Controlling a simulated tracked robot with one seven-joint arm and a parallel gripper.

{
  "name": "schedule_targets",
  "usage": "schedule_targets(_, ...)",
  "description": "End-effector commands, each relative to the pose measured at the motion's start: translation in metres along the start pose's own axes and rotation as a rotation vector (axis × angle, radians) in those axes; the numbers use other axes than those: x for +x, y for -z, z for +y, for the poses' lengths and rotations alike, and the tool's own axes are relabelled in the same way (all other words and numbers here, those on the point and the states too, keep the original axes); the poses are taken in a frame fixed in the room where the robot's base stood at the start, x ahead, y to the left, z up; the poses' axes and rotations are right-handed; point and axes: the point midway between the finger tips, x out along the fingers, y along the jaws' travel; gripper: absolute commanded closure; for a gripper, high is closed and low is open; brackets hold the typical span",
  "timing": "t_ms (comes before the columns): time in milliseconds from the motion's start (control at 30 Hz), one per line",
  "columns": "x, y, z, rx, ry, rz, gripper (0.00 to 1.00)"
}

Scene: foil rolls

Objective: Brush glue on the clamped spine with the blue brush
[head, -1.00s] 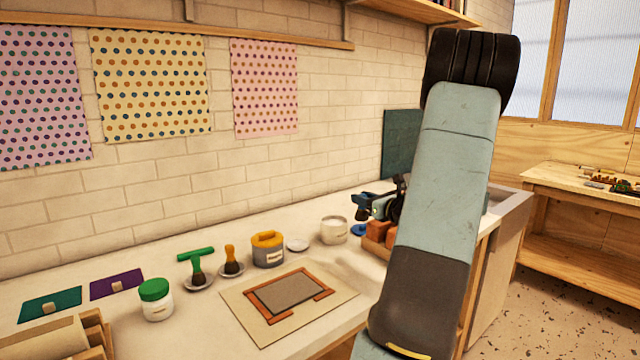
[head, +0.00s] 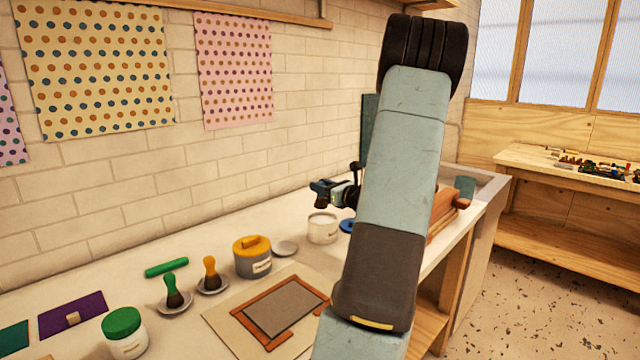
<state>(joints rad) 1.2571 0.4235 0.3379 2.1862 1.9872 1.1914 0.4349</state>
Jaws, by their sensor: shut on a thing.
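My gripper (head: 338,193) hangs above the bench, just above and behind the open white pot (head: 322,229) in the picture. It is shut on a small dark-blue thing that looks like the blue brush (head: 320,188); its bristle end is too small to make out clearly. A blue round lid (head: 347,226) lies right of the pot, partly behind my arm. A reddish wooden clamp (head: 447,214) shows at the bench's right end, mostly hidden by my arm. A grey-green upright piece (head: 465,187) stands by it. The spine itself is not clearly visible.
A green brush (head: 173,288) and an orange brush (head: 211,274) stand in saucers, with an empty saucer (head: 285,248) nearby. A yellow-lidded pot (head: 252,262), green-lidded jar (head: 124,335) and framed board (head: 286,306) occupy the bench. A sink is at the right.

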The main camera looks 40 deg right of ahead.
Motion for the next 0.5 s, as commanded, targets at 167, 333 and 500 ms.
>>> schedule_targets(167,-0.003,0.018,-0.003,0.002,0.006,0.000,0.97)
schedule_targets(333,-0.003,0.032,-0.004,0.001,0.007,-0.001,0.97)
schedule_targets(500,-0.003,0.041,-0.004,0.001,0.007,-0.001,0.97)
